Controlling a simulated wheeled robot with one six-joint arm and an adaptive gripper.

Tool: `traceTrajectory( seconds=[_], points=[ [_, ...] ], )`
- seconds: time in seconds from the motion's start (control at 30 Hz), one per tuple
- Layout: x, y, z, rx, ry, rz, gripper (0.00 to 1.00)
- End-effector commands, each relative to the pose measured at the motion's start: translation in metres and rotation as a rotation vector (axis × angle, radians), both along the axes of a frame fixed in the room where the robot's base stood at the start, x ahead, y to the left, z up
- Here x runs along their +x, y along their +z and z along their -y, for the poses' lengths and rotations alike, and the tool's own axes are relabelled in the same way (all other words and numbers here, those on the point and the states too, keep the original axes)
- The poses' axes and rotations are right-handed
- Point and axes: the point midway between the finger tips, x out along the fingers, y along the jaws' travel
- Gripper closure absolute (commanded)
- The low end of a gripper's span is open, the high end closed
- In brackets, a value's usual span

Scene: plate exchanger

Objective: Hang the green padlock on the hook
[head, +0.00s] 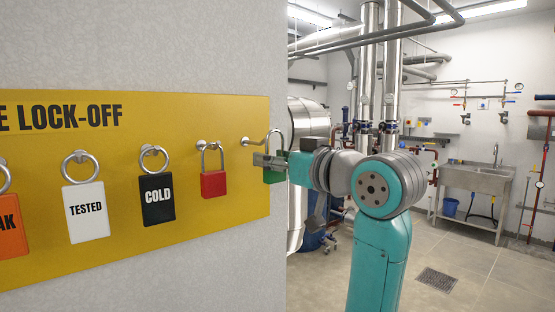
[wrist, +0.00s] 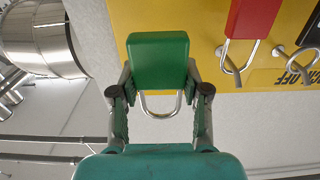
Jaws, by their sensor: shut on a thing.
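The green padlock (head: 274,174) is upright at the right end of the yellow board, its metal shackle on top. My gripper (head: 268,160) is shut on its body and partly covers it. In the wrist view the green padlock (wrist: 157,58) sits between my two fingers (wrist: 158,82), its shackle pointing down in the picture. The empty hook (head: 244,142) sticks out of the board just left of the shackle in the head view. The two look apart there, and the wrist view shows no hook through the shackle.
A red padlock (head: 213,184) hangs on the neighbouring hook to the left.

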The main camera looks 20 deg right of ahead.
Motion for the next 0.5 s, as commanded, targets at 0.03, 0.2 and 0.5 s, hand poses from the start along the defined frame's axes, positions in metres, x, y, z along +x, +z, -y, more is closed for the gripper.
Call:
traceTrajectory(
  seconds=[0.03, 0.2, 0.5],
  points=[
    [0.001, 0.0, -0.001, 0.0, 0.0, 0.0, 0.91],
    [0.006, -0.001, -0.002, 0.001, -0.001, 0.0, 0.91],
    [0.013, -0.001, -0.004, 0.001, -0.001, 0.0, 0.91]
  ],
)
